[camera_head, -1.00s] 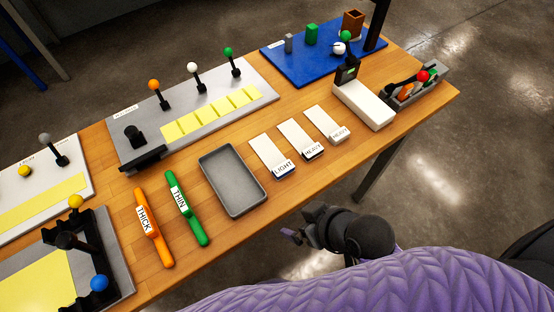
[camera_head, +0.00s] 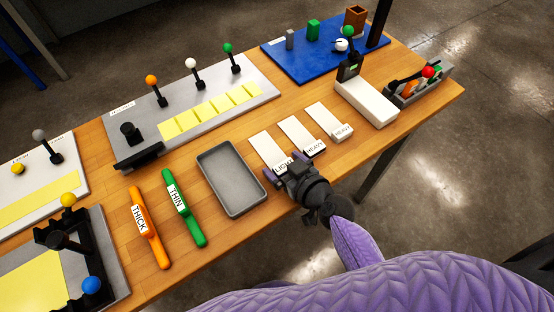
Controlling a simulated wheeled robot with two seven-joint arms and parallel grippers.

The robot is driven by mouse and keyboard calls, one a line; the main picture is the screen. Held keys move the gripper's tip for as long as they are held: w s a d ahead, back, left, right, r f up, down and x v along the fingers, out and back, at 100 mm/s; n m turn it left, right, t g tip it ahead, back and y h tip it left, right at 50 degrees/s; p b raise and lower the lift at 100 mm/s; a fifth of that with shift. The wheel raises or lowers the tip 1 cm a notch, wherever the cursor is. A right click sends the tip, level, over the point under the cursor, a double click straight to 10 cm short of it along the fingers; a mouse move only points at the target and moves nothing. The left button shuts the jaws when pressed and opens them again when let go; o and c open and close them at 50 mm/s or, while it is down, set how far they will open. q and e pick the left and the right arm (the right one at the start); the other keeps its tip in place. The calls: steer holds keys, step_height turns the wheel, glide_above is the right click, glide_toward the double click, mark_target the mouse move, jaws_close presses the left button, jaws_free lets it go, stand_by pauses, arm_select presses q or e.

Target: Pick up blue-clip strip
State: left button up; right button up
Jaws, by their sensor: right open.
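Three white strips lie side by side on the wooden bench. The one labelled LIGHT (camera_head: 263,145) is nearest the grey tray; its clip end, which showed a blue edge before, is now largely hidden by my right gripper. My right gripper (camera_head: 278,171) is open at the clip end of this strip, fingers pointing left. Whether it touches the strip I cannot tell. The middle strip, labelled HEAVY (camera_head: 296,132), and the far strip, also labelled HEAVY (camera_head: 325,117), lie to its right. My left gripper is out of view.
An empty grey tray (camera_head: 231,181) is left of the strips, then the green THIN bar (camera_head: 187,212) and the orange THICK bar (camera_head: 150,231). A white device (camera_head: 366,100) stands right. A lever panel (camera_head: 205,84) lies behind. The bench's front edge runs beneath my right arm.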

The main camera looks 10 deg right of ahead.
steer(key=shift+w, duration=0.2)
steer(key=shift+c, duration=0.3)
steer(key=c, duration=1.1)
